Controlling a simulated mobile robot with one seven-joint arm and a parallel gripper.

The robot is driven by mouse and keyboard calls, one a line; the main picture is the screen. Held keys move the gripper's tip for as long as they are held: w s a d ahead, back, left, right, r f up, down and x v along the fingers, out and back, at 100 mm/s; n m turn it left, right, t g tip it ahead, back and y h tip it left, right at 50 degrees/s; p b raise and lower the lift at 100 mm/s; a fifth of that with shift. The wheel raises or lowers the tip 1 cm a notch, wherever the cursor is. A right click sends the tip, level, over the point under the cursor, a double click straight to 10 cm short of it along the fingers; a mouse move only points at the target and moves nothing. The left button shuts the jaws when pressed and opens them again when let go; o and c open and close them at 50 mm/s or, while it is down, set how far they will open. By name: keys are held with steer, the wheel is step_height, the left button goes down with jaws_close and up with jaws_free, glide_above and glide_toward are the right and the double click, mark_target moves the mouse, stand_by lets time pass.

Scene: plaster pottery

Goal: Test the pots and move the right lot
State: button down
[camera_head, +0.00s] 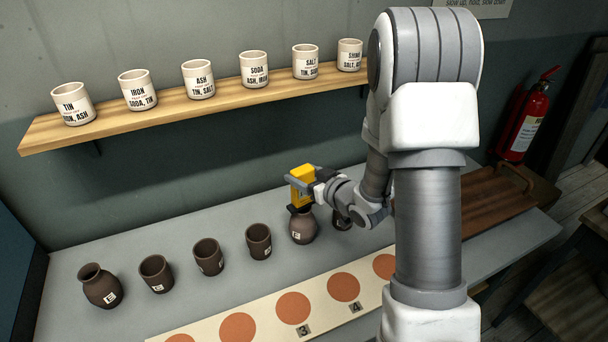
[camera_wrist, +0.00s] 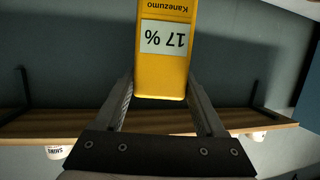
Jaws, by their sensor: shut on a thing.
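My gripper (camera_head: 296,186) is shut on a yellow meter (camera_head: 303,173) with a dark lower end. In the wrist view the meter (camera_wrist: 163,72) shows "17 %" and "Kanezumo", upside down. The meter's lower end is at the mouth of a dark brown round pot (camera_head: 303,230); whether they touch I cannot tell. To its left stand three dark cups (camera_head: 259,241), (camera_head: 208,258), (camera_head: 156,274) and a necked pot (camera_head: 101,288). Another dark pot (camera_head: 341,221) is partly hidden behind my arm. The pots carry small white labels, too small to read surely.
A cream strip (camera_head: 266,318) with orange discs, two visibly numbered 3 and 4, lies in front of the pots. A wooden tray (camera_head: 484,207) is at right. A wall shelf (camera_head: 150,120) holds several labelled white cups (camera_head: 254,70) above. A fire extinguisher (camera_head: 525,120) hangs at right.

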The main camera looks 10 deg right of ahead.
steer(key=shift+f+b, duration=0.55)
steer(key=shift+b, duration=0.25)
stand_by(1.8)
steer(key=shift+r+p, duration=2.3)
steer(key=shift+r, duration=1.3)
steer(key=shift+s+f, duration=0.1)
